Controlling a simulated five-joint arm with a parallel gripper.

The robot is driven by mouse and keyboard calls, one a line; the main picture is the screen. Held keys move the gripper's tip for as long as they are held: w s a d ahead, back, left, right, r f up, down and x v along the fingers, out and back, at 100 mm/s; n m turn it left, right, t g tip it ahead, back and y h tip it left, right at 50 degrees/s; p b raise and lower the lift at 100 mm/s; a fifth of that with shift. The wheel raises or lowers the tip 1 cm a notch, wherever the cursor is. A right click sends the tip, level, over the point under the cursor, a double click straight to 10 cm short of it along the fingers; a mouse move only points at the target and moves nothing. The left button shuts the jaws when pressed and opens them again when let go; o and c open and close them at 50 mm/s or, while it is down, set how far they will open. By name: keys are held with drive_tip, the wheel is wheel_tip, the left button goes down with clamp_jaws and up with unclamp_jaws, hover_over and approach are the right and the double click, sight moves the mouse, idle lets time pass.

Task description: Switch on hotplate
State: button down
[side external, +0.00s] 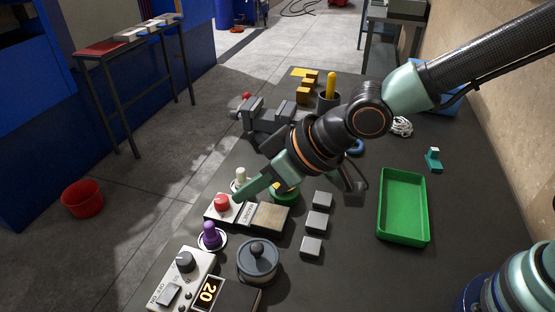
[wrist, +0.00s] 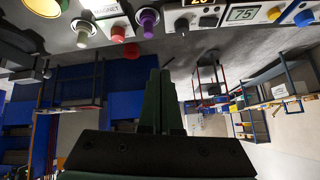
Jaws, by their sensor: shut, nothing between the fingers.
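A pale control box (side external: 203,262) at the lower left of the side view has a dark dial (side external: 185,262) and a grey rocker switch (side external: 168,295) beside OFF and ON lettering. A display reading 20 (side external: 207,291) is next to it. I cannot be sure that these belong to the hotplate, and the rocker's position is unclear. My gripper (side external: 238,197) is shut and empty, its tip close to the red button (side external: 221,203) on another box; contact cannot be told. In the wrist view my shut fingers (wrist: 160,74) point toward the row of controls, apart from the red button (wrist: 118,33).
A purple knob (side external: 209,235) and a grey lidded pot (side external: 258,265) stand between the boxes. Grey blocks (side external: 317,222) and a green tray (side external: 403,205) lie to the right. A white upright piece (side external: 239,178) is close to my fingers. Bare table lies between blocks and tray.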

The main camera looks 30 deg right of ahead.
drive_tip(key=s+a+f+n+y, duration=0.1)
drive_tip(key=s+a+f, duration=0.1)
drive_tip(key=a, duration=0.3)
drive_tip(key=s+a+f+g+y, duration=0.1)
drive_tip(key=s+a+f, duration=0.1)
drive_tip(key=s+a, duration=0.2)
drive_tip(key=shift+a+n, duration=0.4)
drive_tip(key=shift+a, duration=0.1)
approach(157, 300)
drive_tip(key=w+a, duration=0.2)
drive_tip(key=a, duration=0.1)
drive_tip(key=shift+w+f, duration=0.15)
drive_tip(key=shift+w, duration=0.2)
wheel_tip(157, 300, down, 2)
drive_tip(key=shift+s+a+f, duration=0.15)
drive_tip(key=shift+s+f, duration=0.05)
drive_tip(key=shift+a+f, duration=0.1)
drive_tip(key=shift+f, duration=0.55)
